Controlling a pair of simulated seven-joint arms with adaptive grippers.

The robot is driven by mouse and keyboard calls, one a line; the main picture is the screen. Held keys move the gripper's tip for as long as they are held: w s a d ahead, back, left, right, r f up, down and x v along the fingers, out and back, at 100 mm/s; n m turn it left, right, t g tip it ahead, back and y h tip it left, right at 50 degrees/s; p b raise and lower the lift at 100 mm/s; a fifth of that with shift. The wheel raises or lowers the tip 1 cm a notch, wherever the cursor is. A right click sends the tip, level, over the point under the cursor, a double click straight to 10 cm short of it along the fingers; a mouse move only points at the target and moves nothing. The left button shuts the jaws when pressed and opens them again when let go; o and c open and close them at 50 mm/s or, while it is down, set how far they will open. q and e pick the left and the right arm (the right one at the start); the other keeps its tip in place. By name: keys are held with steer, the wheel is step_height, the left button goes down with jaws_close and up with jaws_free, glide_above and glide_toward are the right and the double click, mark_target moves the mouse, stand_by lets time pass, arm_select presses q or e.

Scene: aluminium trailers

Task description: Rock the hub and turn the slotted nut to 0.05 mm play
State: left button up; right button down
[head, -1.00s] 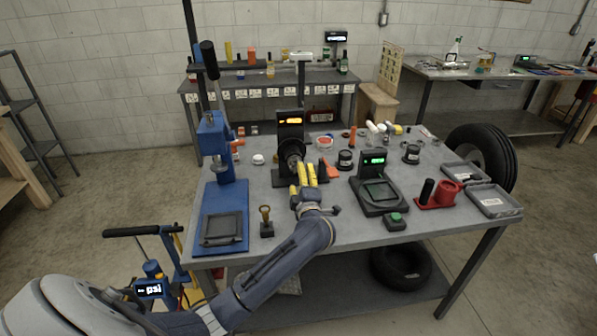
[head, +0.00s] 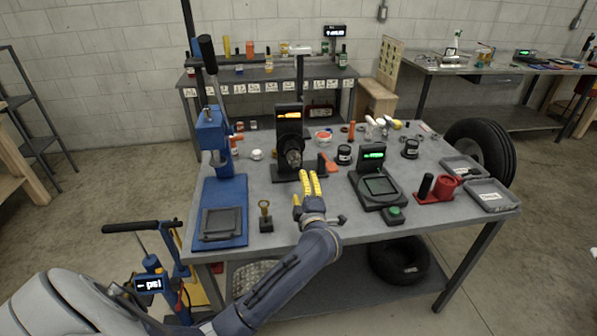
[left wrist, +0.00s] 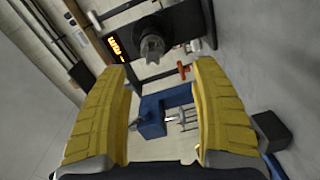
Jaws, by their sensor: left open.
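The hub (head: 293,157) sits on a black stand (head: 289,119) with a lit orange display near the middle of the bench. In the left wrist view the hub's grey notched end (left wrist: 152,46) faces me, below the orange digits, which I cannot read surely. The slotted nut seems to be at that end, but I cannot tell it apart from the spindle. My left gripper (head: 310,174) has yellow fingers and is open and empty, a little in front of the hub and apart from it. In the left wrist view its fingers (left wrist: 163,95) stand wide apart. My right gripper is not in view.
A blue press (head: 226,205) stands at the left of the bench (head: 330,220). A black device with a green display (head: 372,153) and a green button (head: 395,215) are to the right. A brass-topped tool (head: 265,211) stands front left. An orange-red piece (head: 327,163) lies beside the hub stand.

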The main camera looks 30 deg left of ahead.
arm_select(q)
step_height(320, 180, down, 2)
steer(key=s+d+n+g, duration=0.1)
steer(key=s+d+n, duration=0.1)
steer(key=n, duration=0.1)
steer(key=n+t, duration=0.1)
steer(key=n, duration=1.6)
glide_toward(296, 163)
steer(key=x, duration=1.2)
steer(key=shift+w+a, duration=0.25)
steer(key=shift+a, duration=0.05)
steer(key=shift+o, duration=0.2)
steer(key=c, duration=1.3)
